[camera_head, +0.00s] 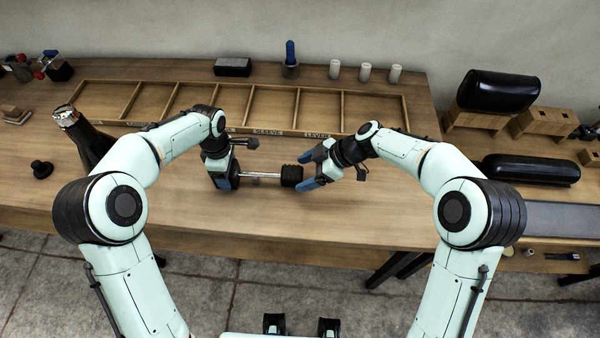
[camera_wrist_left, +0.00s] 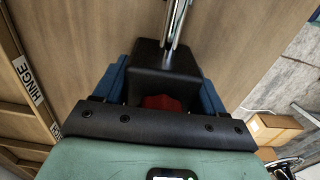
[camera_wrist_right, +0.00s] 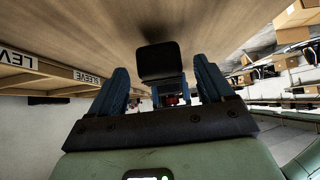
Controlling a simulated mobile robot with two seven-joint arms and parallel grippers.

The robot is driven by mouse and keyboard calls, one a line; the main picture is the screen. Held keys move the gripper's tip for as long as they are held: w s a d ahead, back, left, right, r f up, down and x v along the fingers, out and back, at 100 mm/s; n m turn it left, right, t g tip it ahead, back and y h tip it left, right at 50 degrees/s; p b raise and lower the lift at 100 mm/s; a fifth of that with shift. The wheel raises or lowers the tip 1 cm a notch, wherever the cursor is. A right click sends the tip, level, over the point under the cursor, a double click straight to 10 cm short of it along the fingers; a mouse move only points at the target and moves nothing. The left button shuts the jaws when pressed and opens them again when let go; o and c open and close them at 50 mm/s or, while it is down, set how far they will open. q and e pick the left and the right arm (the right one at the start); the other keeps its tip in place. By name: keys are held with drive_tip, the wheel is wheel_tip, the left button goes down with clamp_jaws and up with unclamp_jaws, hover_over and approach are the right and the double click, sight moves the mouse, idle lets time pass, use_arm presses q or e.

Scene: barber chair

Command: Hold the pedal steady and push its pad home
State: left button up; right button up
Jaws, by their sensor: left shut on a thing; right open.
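The pedal has a bright metal rod (camera_head: 262,175) with a black pad (camera_head: 291,175) on its right end. My left gripper (camera_head: 234,176) is shut on the pedal's left end, a black block (camera_wrist_left: 165,75) between its blue fingers in the left wrist view. The rod lies level in the head view. My right gripper (camera_head: 308,174) is open just right of the pad, its blue fingers facing it. In the right wrist view the pad (camera_wrist_right: 160,62) shows as a dark square between and beyond the fingertips. I cannot tell whether the fingers touch the pad.
A shallow wooden tray (camera_head: 343,115) with labelled compartments lies behind the arms. A blue-handled tool (camera_head: 290,55) and several white cylinders (camera_head: 366,72) stand at the back. Black cushions (camera_head: 531,169) lie on the right. The bench front (camera_head: 280,225) is clear.

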sight(290, 172)
drive_tip(key=shift+x, duration=1.25)
drive_tip(key=shift+r, duration=0.1)
drive_tip(key=c, duration=1.4)
use_arm(q)
drive_tip(key=shift+d, duration=0.1)
use_arm(e)
drive_tip(key=shift+a, duration=1.8)
drive_tip(key=shift+c, duration=0.2)
drive_tip(key=o, duration=1.4)
drive_tip(key=shift+o, duration=0.2)
drive_tip(key=shift+d, duration=0.1)
